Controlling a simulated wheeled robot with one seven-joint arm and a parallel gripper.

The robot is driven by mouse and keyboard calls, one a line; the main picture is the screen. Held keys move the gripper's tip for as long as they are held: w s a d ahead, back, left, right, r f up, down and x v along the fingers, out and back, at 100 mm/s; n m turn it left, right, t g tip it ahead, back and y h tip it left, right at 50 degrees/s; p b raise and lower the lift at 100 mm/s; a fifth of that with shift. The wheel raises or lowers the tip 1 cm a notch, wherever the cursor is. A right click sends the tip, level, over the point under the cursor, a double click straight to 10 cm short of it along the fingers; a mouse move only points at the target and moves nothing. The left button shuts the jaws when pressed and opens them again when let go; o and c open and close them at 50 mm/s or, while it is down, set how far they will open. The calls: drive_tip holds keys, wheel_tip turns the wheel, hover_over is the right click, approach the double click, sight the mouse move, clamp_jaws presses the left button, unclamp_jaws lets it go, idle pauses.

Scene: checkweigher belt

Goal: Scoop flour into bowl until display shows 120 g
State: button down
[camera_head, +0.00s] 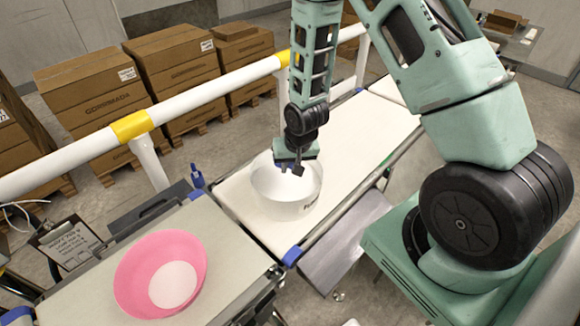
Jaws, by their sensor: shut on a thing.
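A pink bowl (135,272) sits on the grey belt section at the lower left, with a round white patch (173,285) at its bottom; I cannot tell whether this is flour. The tub's flour level is hard to tell. No weight display can be read.
A white rail with yellow bands (132,126) runs behind the belts. A clipboard (68,243) lies left of the bowl. Cardboard boxes (172,60) stand on pallets beyond the rail. The pale belt (350,140) is clear behind the tub.

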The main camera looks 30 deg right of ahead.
drive_tip(key=shift+r+p, duration=0.9)
drive_tip(key=shift+r, duration=0.6)
drive_tip(key=shift+s, duration=0.1)
